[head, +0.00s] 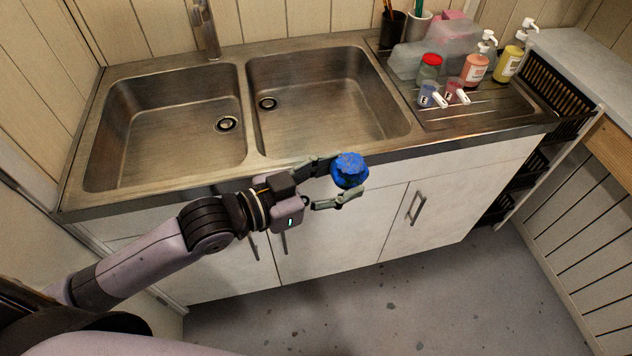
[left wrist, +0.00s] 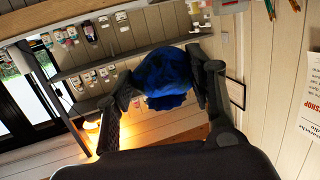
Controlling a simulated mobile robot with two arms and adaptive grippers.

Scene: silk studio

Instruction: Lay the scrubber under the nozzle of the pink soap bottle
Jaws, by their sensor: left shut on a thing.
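The scrubber (head: 349,171) is a blue, rough, rounded lump. My left gripper (head: 338,181) is shut on it and holds it in front of the sink counter's front edge. In the left wrist view the scrubber (left wrist: 163,76) sits between the two fingers of the left gripper (left wrist: 160,92). The pink soap bottle (head: 475,70) has a white pump nozzle (head: 487,37) and stands upright at the back right of the drainboard. My right gripper is not in view.
A yellow pump bottle (head: 509,62) stands to the right of the pink one. The sink basins (head: 325,100) look empty. The drainboard's front (head: 490,118) is clear.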

